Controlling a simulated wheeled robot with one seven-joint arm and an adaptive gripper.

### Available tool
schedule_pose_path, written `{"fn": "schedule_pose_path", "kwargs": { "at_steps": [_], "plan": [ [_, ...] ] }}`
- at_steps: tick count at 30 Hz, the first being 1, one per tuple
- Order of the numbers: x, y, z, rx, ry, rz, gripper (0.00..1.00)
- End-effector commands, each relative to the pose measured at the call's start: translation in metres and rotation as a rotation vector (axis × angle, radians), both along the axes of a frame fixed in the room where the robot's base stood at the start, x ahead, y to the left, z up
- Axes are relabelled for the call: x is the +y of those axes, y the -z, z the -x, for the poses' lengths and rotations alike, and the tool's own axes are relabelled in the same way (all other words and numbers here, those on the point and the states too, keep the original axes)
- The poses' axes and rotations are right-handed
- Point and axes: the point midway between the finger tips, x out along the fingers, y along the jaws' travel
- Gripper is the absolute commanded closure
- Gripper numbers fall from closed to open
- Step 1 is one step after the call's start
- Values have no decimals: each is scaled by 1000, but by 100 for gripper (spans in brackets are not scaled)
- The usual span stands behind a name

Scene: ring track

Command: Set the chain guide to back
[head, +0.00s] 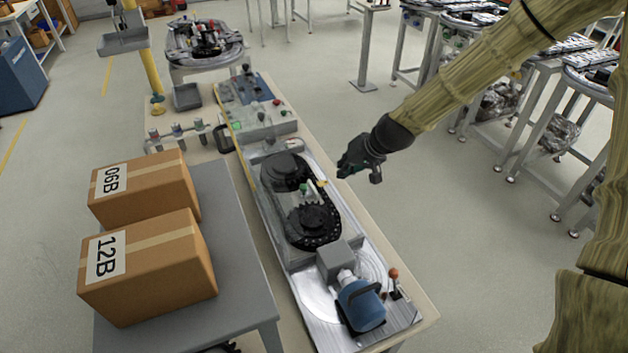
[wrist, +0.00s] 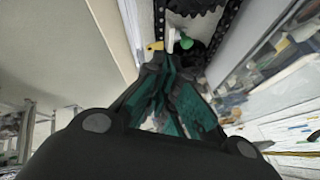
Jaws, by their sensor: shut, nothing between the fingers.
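The chain drive (head: 312,226) lies on a long metal plate on the bench, with a black chain around two dark sprockets. A small green knob (head: 303,188) and a yellow piece (head: 322,183) sit between the sprockets, and I take them to be part of the chain guide. In the wrist view the green knob (wrist: 186,42), the yellow piece (wrist: 155,46) and a pale upright part lie just beyond my fingertips. My gripper (head: 345,169) is shut and empty, to the right of the drive. I cannot tell whether it touches anything. The guide's position setting is not readable.
A blue motor (head: 361,304) and grey box (head: 340,260) stand at the near end of the plate. A red-knobbed lever (head: 393,274) is beside them. Two cartons (head: 150,268) stand on a grey table at left.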

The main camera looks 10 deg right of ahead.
Motion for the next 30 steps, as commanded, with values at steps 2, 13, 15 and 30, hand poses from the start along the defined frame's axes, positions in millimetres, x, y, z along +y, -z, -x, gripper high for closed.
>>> {"fn": "schedule_pose_path", "kwargs": {
  "at_steps": [2,13,15,30],
  "plan": [
    [-1,0,0,0,1,0,100],
    [5,17,-9,2,2,-1,100],
    [8,22,-12,2,1,-1,100],
    [23,58,-33,1,0,-1,100]
  ]
}}
